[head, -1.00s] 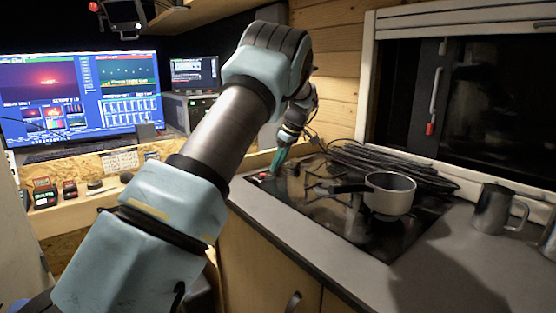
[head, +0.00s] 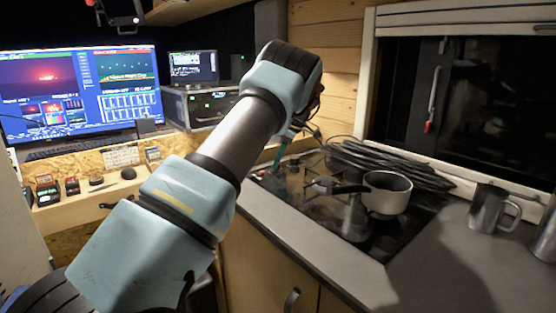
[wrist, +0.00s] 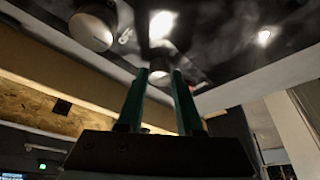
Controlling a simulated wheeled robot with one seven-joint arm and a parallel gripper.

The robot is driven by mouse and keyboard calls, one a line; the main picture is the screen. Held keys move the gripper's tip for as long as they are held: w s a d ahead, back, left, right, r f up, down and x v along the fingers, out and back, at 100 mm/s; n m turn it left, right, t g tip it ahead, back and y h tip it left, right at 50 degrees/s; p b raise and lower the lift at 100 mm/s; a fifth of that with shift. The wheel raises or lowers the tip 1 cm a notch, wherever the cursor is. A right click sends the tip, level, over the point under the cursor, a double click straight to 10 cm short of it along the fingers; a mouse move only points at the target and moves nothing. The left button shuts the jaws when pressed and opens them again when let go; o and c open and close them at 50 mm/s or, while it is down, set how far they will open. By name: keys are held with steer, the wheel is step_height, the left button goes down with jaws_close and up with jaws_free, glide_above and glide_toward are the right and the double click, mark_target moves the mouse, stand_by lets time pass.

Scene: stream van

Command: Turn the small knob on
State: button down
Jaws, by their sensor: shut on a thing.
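The small knob (wrist: 158,75) shows in the wrist view as a small pale round piece between the tips of my green fingers. My gripper (wrist: 162,74) is shut on it at the edge of the dark glass cooktop. A larger round knob (wrist: 92,30) is to the left of it in the wrist view, apart from my fingers. In the head view my gripper (head: 276,166) reaches down at the cooktop's far left corner, and my arm hides most of it. The small knob's turned angle cannot be read.
A pot (head: 388,194) with a dark handle stands on the cooktop (head: 347,222). A coil of black cable (head: 385,163) lies behind it. A metal jug (head: 489,207) stands on the counter to the right. Monitors are at the left.

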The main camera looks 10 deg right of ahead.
steer(key=c, duration=0.6)
jaws_free()
steer(key=shift+o, duration=0.2)
steer(key=b+v, duration=0.1)
steer(key=v, duration=0.9)
steer(key=shift+r, duration=0.3)
steer(key=shift+s+d, duration=0.1)
steer(key=shift+d, duration=0.05)
